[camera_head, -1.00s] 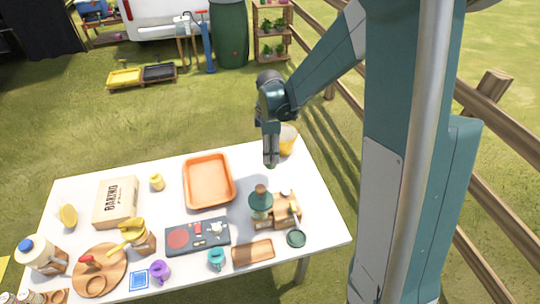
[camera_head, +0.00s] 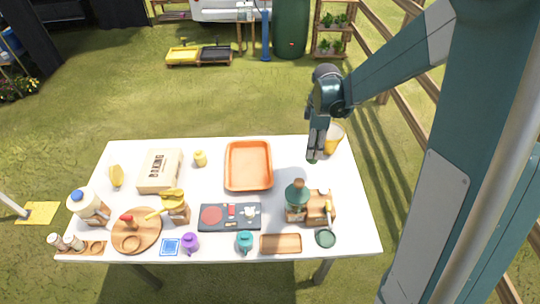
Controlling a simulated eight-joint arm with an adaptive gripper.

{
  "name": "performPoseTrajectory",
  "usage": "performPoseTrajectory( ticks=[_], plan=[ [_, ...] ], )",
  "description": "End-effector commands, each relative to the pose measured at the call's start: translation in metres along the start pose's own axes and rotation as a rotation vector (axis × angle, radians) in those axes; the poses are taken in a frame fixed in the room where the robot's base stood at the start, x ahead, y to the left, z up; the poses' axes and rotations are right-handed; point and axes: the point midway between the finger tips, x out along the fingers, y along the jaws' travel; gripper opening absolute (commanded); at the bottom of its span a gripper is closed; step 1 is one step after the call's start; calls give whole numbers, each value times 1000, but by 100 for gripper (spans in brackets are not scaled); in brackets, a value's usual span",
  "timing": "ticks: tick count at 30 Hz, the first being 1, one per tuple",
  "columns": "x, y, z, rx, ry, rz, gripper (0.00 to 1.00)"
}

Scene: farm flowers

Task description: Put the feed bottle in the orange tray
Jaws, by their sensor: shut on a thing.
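The orange tray (camera_head: 249,187) lies empty near the back middle of the white table. My gripper (camera_head: 314,153) points down to the right of the tray, near the table's back right part. Its fingers are shut on a small dark green thing (camera_head: 312,160), mostly hidden by them. I cannot tell if this is the feed bottle or how far above the table it is. A white bottle with a blue cap (camera_head: 84,205) stands at the far left.
A yellow cup (camera_head: 334,139) is just right of my gripper. A green-topped grinder (camera_head: 296,197) and wooden pieces stand below it. A cardboard box (camera_head: 160,171) is left of the tray, a dark board (camera_head: 230,217) in front. The table between gripper and tray looks clear.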

Motion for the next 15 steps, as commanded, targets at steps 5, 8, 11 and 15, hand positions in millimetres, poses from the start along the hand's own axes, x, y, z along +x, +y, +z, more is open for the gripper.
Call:
performPoseTrajectory(
  ticks=[5, 8, 11, 15],
  plan=[
    [-1, 2, -12, 0, 0, 0, 21],
    [-2, 4, -24, 0, 0, 0, 21],
    [-3, 6, -42, 1, 0, 0, 21],
    [-4, 9, -74, 4, 0, 0, 21]
  ],
)
